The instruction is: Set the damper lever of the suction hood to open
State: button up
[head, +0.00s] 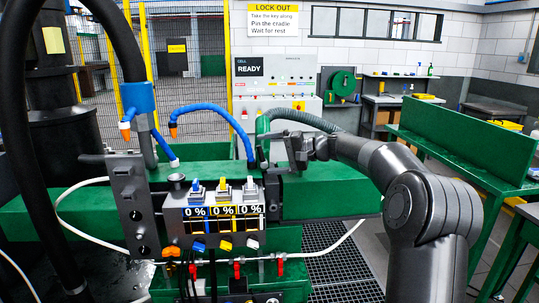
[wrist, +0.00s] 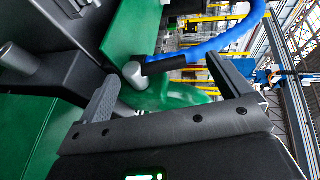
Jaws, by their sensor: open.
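A green hood-like piece (head: 262,128) with a grey ribbed hose (head: 305,120) stands behind the machine's green beam in the head view, just left of my gripper (head: 288,151). In the wrist view, a green rounded surface (wrist: 170,97) shows between and beyond the fingers of my gripper (wrist: 163,74). My gripper is open, with nothing held between the fingers.
A panel with three 0 % displays (head: 222,211) and small levers stands left of my gripper. A blue hose (head: 212,112) arches above it. A dark bracket plate (head: 130,200) stands further left. A green bench (head: 460,150) stands at the right. Grating covers the floor.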

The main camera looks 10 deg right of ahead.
jog(key=v, duration=1)
jog(key=shift+d+r, duration=0.1)
